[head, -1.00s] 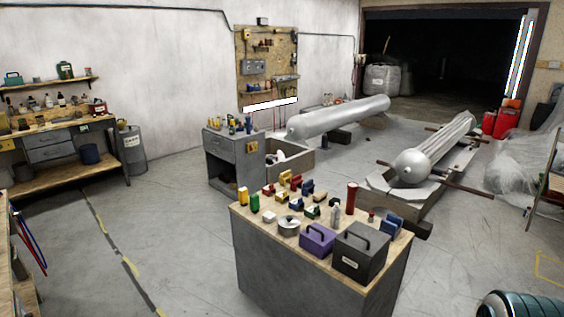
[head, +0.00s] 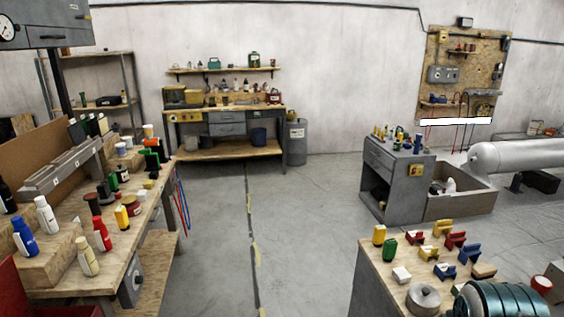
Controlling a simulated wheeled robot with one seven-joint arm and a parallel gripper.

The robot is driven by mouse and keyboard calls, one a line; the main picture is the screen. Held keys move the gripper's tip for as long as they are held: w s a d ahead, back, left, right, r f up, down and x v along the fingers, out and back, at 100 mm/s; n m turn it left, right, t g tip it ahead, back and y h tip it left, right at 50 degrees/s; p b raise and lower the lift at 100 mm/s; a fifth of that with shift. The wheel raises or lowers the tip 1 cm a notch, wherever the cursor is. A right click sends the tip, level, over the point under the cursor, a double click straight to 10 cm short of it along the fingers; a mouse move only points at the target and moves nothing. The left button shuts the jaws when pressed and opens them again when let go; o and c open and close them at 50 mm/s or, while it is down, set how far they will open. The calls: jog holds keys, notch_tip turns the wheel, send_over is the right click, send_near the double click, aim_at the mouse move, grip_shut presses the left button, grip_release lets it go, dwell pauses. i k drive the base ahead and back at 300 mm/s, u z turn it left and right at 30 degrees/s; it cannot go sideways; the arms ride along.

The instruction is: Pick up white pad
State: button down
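A small white block (head: 401,274), which looks like the white pad, lies on the wooden top of the near grey bench (head: 372,262) at the lower right of the head view. A green bottle-like item (head: 389,247) and a yellow one (head: 379,234) stand just behind it to the left. A round metal lidded pot (head: 423,299) sits close in front to its right. A ribbed teal part of my arm shows at the lower right corner and covers part of this bench. My gripper's fingers are not in view.
Red, yellow and blue clamp-like pieces (head: 455,240) crowd the same bench. A long workbench (head: 150,205) with bottles runs along the left. A grey cabinet (head: 395,185) stands behind the near bench. Open floor (head: 300,230) lies between the benches.

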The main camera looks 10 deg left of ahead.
aim_at(143, 195)
jog(key=u, duration=0.85)
jog(key=i, duration=0.85)
jog(key=u, duration=0.6)
jog(key=i, duration=2.85)
jog(key=u, duration=0.8)
